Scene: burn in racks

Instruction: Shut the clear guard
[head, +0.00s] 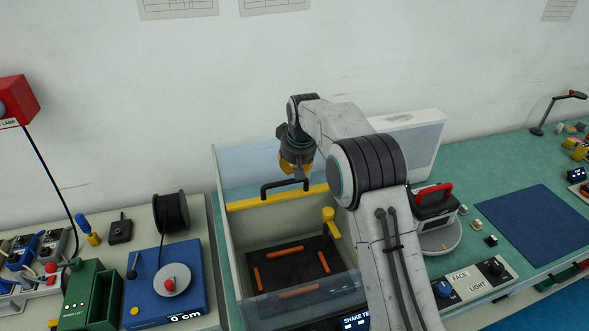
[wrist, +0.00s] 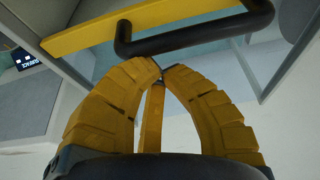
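The clear guard (head: 240,165) is a see-through panel with a yellow bar (head: 250,202) and a black handle (head: 284,184), standing raised at the back of the shaker box. Below it the box is open, showing a dark plate (head: 290,268) with orange strips. My gripper (head: 300,172) is beside the handle, with my arm hiding part of the box's right side. In the wrist view, the yellow fingers (wrist: 161,68) meet at their tips with nothing between them. The black handle (wrist: 195,38) and yellow bar (wrist: 130,25) lie just beyond the tips; contact cannot be told.
A yellow knob (head: 330,220) stands by the box's right side. Left are a blue cable-reel unit (head: 165,285) and a green block (head: 92,295). Right are a red-handled device (head: 433,203), a FACE LIGHT panel (head: 476,280) and a dark blue mat (head: 530,225).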

